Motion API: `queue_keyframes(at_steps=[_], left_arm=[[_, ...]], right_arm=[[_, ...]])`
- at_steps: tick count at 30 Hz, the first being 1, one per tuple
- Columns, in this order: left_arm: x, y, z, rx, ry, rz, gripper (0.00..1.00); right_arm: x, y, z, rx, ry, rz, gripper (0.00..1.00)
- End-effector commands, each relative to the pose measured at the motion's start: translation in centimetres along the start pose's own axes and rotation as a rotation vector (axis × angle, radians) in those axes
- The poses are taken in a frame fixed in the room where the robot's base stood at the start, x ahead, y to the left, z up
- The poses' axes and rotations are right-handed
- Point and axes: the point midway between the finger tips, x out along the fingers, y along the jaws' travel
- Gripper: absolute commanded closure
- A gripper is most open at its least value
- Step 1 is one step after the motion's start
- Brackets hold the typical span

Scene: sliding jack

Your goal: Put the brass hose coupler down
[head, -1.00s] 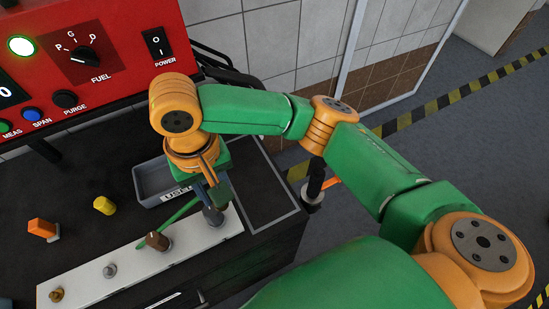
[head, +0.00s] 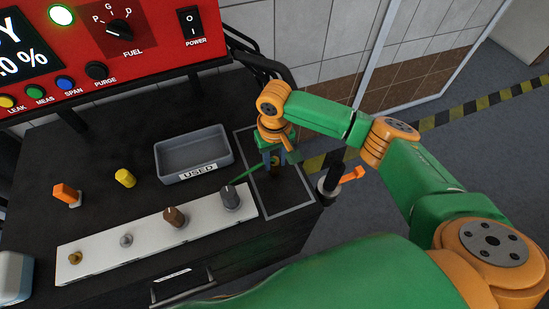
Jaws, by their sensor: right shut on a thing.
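My right gripper (head: 274,163) points down over the outlined rectangle (head: 291,207) on the right part of the dark bench. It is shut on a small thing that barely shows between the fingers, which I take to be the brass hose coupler. Most of it is hidden by the fingers and wrist, and I cannot tell whether it touches the bench. My left gripper is out of view.
A grey tray marked USED (head: 190,171) stands left of the gripper. A white strip (head: 100,263) bears several fittings, with a dark grey one (head: 231,197) nearest. A black post with an orange lever (head: 352,174) stands at the bench's right edge. A red panel (head: 150,60) rises behind.

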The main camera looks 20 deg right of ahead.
Motion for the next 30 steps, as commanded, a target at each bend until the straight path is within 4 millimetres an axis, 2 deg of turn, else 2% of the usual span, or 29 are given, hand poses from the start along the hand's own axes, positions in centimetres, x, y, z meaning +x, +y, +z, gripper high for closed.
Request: queue_keyframes(at_steps=[3,4,6,7,17,20,27,30], left_arm=[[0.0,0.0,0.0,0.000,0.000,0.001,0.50],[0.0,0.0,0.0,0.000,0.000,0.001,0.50],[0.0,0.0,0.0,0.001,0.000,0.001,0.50],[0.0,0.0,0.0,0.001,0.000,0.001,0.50],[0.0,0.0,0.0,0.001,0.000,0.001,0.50],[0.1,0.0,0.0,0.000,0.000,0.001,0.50],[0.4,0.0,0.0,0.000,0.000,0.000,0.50],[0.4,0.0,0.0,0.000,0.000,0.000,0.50]], right_arm=[[0.3,-0.1,0.0,0.000,0.000,-0.001,1.00],[0.2,-0.1,0.0,0.000,0.000,-0.001,0.57],[0.2,-0.1,0.0,0.000,0.000,-0.001,0.38],[0.2,-0.1,0.0,0.000,0.000,-0.001,0.35],[-0.4,0.0,0.0,0.000,0.001,-0.001,0.35],[-2.5,-0.1,-0.1,0.000,0.004,-0.002,0.35],[-9.1,-0.1,-0.1,-0.001,0.003,-0.003,0.35],[-11.0,-0.1,-0.1,0.000,0.002,-0.002,0.35]])
